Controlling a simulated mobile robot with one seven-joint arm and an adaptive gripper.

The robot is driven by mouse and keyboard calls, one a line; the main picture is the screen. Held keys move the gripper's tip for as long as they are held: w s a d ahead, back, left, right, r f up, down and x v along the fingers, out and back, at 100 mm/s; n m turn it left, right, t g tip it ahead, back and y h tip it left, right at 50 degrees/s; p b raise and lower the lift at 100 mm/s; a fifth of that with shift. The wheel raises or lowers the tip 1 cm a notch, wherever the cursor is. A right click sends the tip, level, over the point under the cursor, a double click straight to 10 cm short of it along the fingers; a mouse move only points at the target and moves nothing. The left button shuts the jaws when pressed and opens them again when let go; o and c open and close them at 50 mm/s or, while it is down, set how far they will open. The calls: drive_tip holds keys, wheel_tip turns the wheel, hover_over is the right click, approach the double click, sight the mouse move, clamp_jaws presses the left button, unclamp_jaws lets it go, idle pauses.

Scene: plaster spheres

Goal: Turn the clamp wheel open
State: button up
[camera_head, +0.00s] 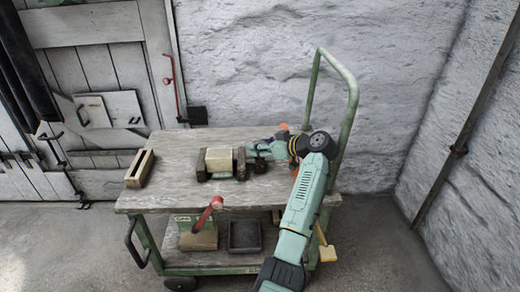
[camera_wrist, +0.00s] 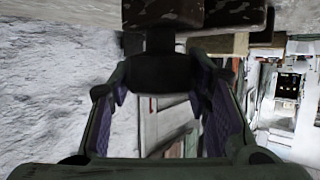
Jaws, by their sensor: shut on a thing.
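The clamp (camera_head: 241,163) sits on the wooden cart top, a dark, rust-brown vise with a pale block (camera_head: 219,159) between its jaws. Its dark wheel (camera_head: 261,165) is at the clamp's right end. My gripper (camera_head: 257,152) reaches in from the right and is shut on the wheel. In the wrist view the wheel (camera_wrist: 160,73) is a dark shape between my gripper's purple-padded fingers (camera_wrist: 162,95), with the brown clamp body (camera_wrist: 190,14) above it. The fingers hide part of the wheel in the head view.
The cart top (camera_head: 170,185) is bare around a small wooden box (camera_head: 140,168) at the left. A green push handle (camera_head: 349,110) rises at the cart's right end. The lower shelf holds a red-handled tool (camera_head: 209,212) and a dark tray (camera_head: 245,237). A rough white wall (camera_head: 260,60) stands behind.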

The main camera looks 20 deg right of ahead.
sight(260, 143)
idle(0.4)
drive_tip(key=o, duration=1.2)
wheel_tip(260, 143, up, 10)
drive_tip(key=shift+f, duration=0.1)
